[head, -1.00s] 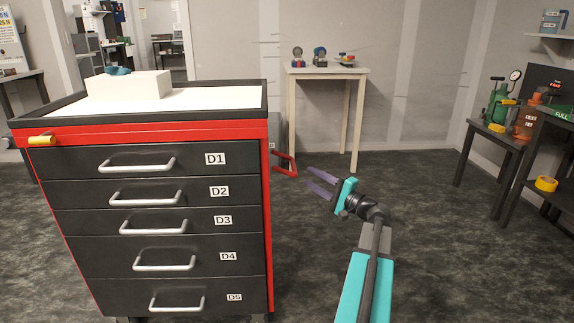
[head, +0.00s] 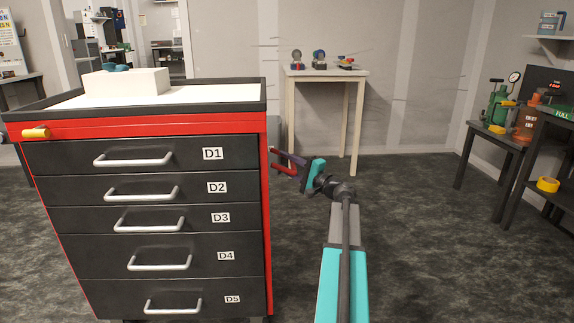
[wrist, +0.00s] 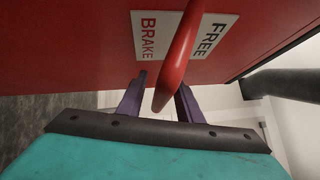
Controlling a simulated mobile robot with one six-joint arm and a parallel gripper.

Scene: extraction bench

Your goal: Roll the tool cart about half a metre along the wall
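The tool cart (head: 140,122) is red and black, with drawers labelled D1 to D5, and fills the left of the head view. A red lever (head: 284,169) sticks out from its right side. In the wrist view the lever (wrist: 178,60) crosses a white label (wrist: 152,35) reading BRAKE and FREE on the red side panel (wrist: 70,45). My gripper (head: 285,158) is at the lever. In the wrist view my gripper (wrist: 160,100) is open, with the lever's end between its two purple fingers. I cannot tell whether either finger touches it.
A white box (head: 126,82) with a teal item stands on the cart top. A small table (head: 325,73) with several items stands by the back wall. A dark bench (head: 545,135) with a yellow tape roll (head: 547,184) is at right. The floor (head: 420,230) between is clear.

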